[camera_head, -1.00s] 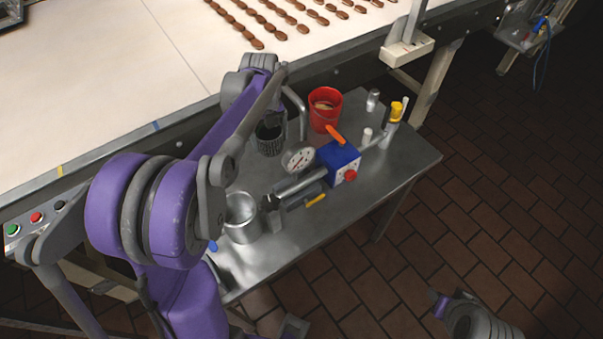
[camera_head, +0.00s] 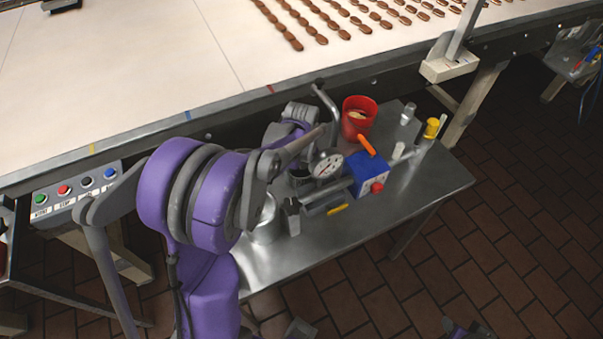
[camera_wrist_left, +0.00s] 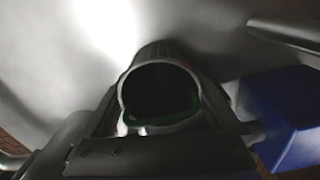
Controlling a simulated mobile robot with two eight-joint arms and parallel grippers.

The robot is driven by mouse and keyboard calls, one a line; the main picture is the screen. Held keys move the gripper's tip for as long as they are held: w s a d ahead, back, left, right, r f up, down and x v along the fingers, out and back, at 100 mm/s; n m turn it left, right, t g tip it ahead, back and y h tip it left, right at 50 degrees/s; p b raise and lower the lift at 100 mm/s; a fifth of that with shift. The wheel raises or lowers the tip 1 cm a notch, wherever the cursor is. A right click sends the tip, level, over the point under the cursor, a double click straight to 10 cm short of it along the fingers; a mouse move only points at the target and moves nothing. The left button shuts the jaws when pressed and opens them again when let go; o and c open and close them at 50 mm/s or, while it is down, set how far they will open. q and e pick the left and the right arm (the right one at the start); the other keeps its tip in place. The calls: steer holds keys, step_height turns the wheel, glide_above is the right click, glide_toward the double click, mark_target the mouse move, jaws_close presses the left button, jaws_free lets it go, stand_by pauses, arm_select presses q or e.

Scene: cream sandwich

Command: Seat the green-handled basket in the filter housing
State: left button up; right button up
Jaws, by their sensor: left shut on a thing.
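The dark mesh basket (camera_wrist_left: 165,52), with a green part (camera_wrist_left: 165,120) inside its near rim, sits between the fingers of my left gripper (camera_wrist_left: 161,92) in the left wrist view. The gripper is shut on it. In the head view the dark basket (camera_head: 300,179) shows partly, left of the dial gauge; its handle does not show, and my wrist hides most of the gripper. A round grey metal pot (camera_head: 264,222), which looks like the filter housing, stands on the metal table to the lower left of the basket, partly behind my left arm.
The dial gauge (camera_head: 327,166) and a blue box (camera_head: 370,177) stand close to the basket. A red bucket (camera_head: 358,118) and a yellow-topped part (camera_head: 432,128) are farther back. The metal table (camera_head: 425,190) is bare at the right. The conveyor (camera_head: 150,70) runs behind.

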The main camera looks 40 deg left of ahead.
arm_select(q)
steer(key=shift+f, duration=0.15)
steer(key=o, duration=1.1)
